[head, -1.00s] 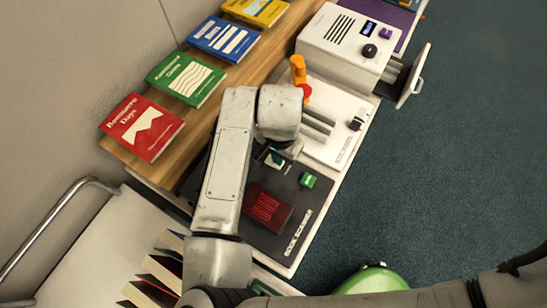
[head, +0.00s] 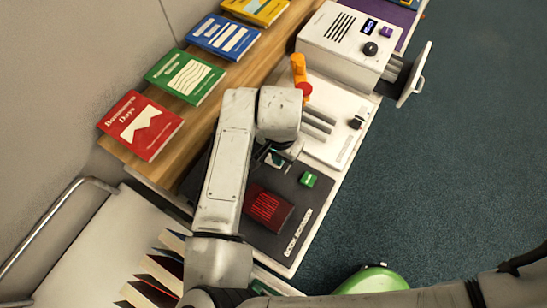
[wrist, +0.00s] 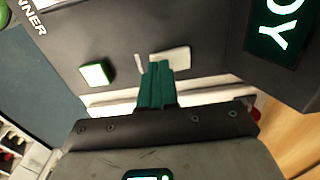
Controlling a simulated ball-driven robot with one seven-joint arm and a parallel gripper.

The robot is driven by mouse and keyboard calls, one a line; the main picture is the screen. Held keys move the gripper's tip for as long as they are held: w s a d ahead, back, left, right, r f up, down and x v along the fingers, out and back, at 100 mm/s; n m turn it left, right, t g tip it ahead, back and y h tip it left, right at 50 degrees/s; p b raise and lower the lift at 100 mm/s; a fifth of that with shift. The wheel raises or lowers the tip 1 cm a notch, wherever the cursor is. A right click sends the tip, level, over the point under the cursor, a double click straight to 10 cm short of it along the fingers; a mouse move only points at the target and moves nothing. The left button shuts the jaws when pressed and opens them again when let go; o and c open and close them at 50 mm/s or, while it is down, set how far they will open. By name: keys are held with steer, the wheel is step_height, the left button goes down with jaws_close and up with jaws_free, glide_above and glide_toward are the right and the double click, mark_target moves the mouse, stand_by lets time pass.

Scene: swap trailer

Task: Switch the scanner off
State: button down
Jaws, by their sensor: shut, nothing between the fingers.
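The book scanner (head: 255,240) is a dark panel with a red-striped window (head: 268,207) and a green button (head: 308,179). In the wrist view its dark face (wrist: 160,25) shows the green button (wrist: 97,73), lit and pale-centred. A thin pale piece (wrist: 139,63) shows left of the tips. The fingers hide part of the plate; I cannot tell whether they touch it.
A wooden shelf holds red (head: 140,125), green (head: 186,76), blue (head: 222,37) and yellow books. Beyond the scanner stand a white machine with an orange handle (head: 299,68) and a white box (head: 350,40) with a black knob. A book cart (head: 90,250) is at lower left. Carpet (head: 440,170) lies open at right.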

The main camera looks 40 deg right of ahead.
steer(key=shift+f, duration=0.45)
steer(key=shift+r, duration=0.1)
steer(key=shift+r+p, duration=2.8)
steer(key=shift+r, duration=0.65)
